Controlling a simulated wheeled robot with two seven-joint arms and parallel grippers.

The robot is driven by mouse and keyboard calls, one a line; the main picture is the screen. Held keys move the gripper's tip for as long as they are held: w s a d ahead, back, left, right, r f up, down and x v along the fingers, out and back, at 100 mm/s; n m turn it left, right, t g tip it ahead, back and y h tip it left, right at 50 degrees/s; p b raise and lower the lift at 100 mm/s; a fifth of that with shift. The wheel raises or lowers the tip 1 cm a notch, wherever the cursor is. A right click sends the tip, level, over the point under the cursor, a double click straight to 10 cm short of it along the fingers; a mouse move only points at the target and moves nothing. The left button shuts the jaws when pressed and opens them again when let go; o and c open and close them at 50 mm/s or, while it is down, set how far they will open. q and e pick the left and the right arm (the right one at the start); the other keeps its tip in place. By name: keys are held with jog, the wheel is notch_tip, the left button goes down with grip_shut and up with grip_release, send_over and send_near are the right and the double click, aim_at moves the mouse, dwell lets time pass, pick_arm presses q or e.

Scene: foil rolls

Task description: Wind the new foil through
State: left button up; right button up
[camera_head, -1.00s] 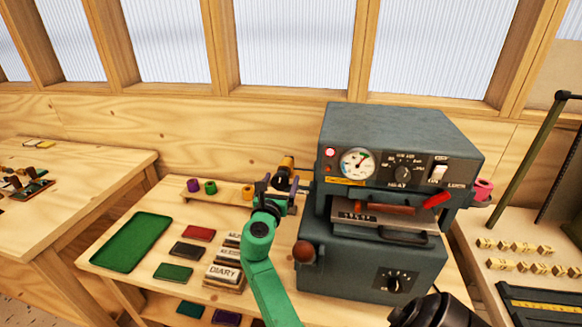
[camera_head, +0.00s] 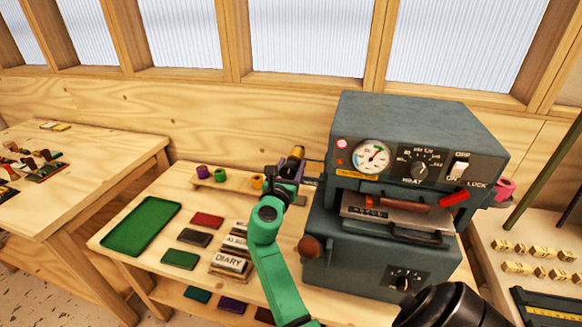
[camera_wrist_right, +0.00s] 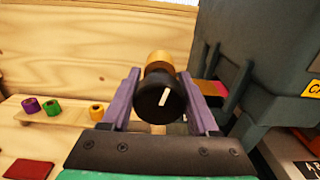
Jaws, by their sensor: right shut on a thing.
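The dark grey foil press (camera_head: 415,135) stands on the table. A gold foil roll (camera_head: 297,153) sits at its left side; it also shows in the right wrist view (camera_wrist_right: 159,60). In front of it is a black knob (camera_wrist_right: 159,96) with a white mark, tilted slightly from upright. My right gripper (camera_head: 285,178), on the green arm, is shut on the knob, its purple fingers on either side. A pink roll (camera_head: 505,189) sits at the press's right side. A small magenta patch (camera_wrist_right: 219,89) shows by the press in the wrist view. My left gripper is out of view.
Purple (camera_head: 202,172), green (camera_head: 220,175) and orange (camera_head: 257,182) rolls stand on a wooden rack behind the arm. A green tray (camera_head: 141,227), coloured covers and stamped blocks lie left of the arm. A brown ball handle (camera_head: 309,246) is close right of it.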

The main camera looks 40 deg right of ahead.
jog(key=m+b, duration=0.3)
jog(key=m, duration=0.3)
jog(key=shift+d+f+b, duration=0.1)
jog(key=shift+f+b, duration=0.05)
jog(key=shift+b, duration=0.15)
jog(key=m+b, duration=0.1)
jog(key=m, duration=0.1)
jog(key=m+b, duration=0.1)
jog(key=m, duration=0.1)
jog(key=shift+s+r, duration=0.1)
jog(key=shift+r, duration=0.1)
jog(key=shift+r+m, duration=0.1)
jog(key=shift+m, duration=0.2)
jog(key=o, duration=1.1)
jog(key=shift+o, duration=1.4)
jog(key=shift+f, duration=0.2)
